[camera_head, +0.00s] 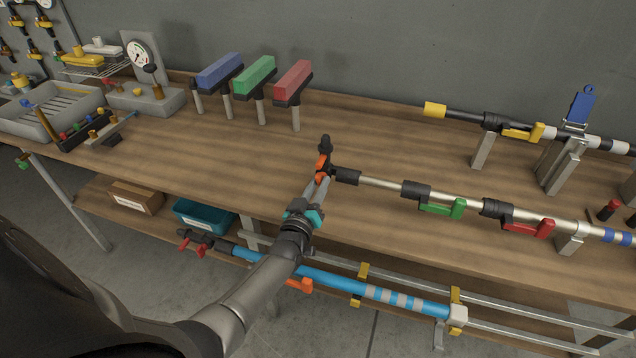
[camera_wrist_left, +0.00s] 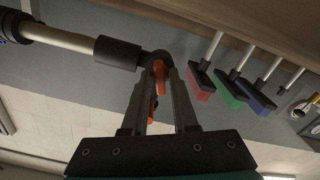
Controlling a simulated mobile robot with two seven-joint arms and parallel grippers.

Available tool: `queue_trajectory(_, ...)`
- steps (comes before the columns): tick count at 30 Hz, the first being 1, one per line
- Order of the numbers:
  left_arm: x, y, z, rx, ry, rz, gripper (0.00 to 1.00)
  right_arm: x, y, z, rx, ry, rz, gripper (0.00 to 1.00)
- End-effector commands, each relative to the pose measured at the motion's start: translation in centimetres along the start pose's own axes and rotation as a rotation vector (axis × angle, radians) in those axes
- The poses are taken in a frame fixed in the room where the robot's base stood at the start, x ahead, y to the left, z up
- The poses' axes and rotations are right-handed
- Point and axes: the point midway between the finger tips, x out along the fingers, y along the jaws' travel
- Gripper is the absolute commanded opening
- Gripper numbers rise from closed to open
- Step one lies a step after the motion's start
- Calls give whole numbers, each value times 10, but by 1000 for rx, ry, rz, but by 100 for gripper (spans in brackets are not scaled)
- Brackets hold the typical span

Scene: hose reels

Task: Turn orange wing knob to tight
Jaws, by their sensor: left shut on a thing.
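The orange wing knob (camera_head: 321,168) is at the left end of a silver pole, on a black fitting (camera_head: 347,176) above the workbench. My left gripper (camera_head: 322,178) reaches up from below and is shut on the orange knob. In the left wrist view the two fingers (camera_wrist_left: 164,90) stand on either side of the knob (camera_wrist_left: 158,76), with the black fitting (camera_wrist_left: 118,53) just to the left. The fingers partly cover the knob. My right gripper is not in view.
The silver pole (camera_head: 383,182) runs right, with a green lever (camera_head: 441,208) and a red lever (camera_head: 527,228). Blue, green and red blocks (camera_head: 293,82) stand on posts behind. A blue pole (camera_head: 335,283) lies below the bench edge. The wooden top (camera_head: 190,140) is clear left of the knob.

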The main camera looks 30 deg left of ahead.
Motion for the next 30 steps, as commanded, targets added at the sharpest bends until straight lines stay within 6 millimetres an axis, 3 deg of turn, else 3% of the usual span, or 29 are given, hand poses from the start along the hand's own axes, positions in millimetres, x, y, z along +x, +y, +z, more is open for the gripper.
queue_trajectory(15,0,0,0,341,0,0,0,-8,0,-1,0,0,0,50)
queue_trajectory(30,0,0,0,410,0,0,0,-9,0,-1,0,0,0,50)
